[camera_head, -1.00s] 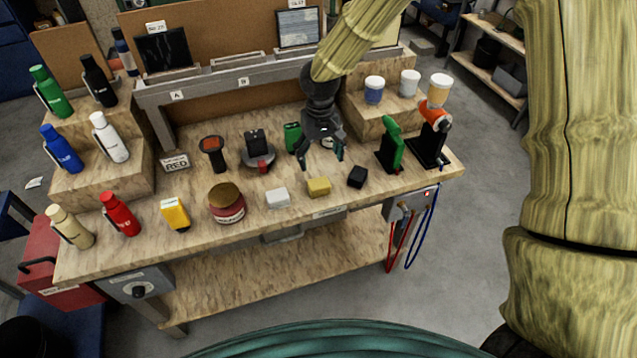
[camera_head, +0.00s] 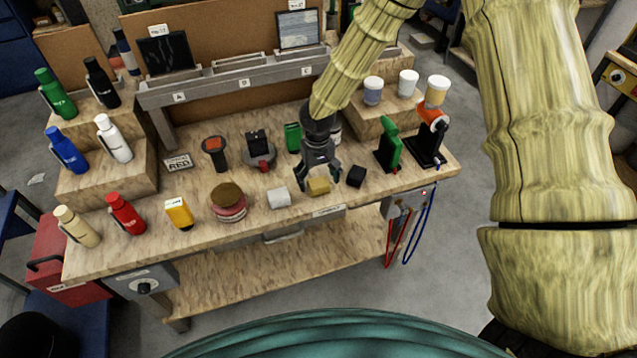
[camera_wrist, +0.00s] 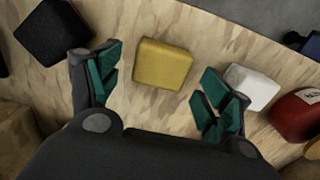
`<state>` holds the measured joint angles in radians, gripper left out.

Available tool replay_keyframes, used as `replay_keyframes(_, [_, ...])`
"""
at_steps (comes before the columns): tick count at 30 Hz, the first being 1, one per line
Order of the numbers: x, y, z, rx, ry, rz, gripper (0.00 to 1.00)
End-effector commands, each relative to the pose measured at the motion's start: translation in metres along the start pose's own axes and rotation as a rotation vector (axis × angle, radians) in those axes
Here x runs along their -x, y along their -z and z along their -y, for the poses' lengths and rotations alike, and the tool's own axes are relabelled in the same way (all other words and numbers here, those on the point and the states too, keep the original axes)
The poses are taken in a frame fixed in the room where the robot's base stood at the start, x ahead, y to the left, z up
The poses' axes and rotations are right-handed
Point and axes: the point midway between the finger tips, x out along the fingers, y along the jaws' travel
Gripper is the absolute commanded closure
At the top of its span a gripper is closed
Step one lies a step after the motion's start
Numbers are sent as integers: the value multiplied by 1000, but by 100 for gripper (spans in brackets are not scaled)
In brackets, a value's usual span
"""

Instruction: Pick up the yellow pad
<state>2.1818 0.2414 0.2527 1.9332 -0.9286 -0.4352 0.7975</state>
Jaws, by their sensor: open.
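The yellow pad (camera_head: 318,186) is a small block lying on the wooden bench top near its front edge, between a white block and a black block. My gripper (camera_head: 319,181) is open, with its fingers pointing down just above and behind the pad in the head view. In the wrist view the yellow pad (camera_wrist: 162,64) lies ahead of and between the two spread green fingers (camera_wrist: 160,88), with nothing held. I cannot tell the exact height of the fingertips above the bench.
The white block (camera_head: 279,197) is close on the left and the black block (camera_head: 356,176) close on the right. Further left are a round jar (camera_head: 228,203) and a yellow bottle (camera_head: 178,213). A green item on a black stand (camera_head: 389,150) stands to the right.

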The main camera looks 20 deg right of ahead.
Motion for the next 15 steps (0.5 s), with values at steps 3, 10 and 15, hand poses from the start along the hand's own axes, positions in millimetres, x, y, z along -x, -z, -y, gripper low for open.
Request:
replay_keyframes(3, [-10, 0, 0, 1, 0, 1, 21])
replay_keyframes(10, [-19, 0, 0, 2, 0, -1, 21])
replay_keyframes(15, [-19, 0, 0, 1, 0, -1, 21])
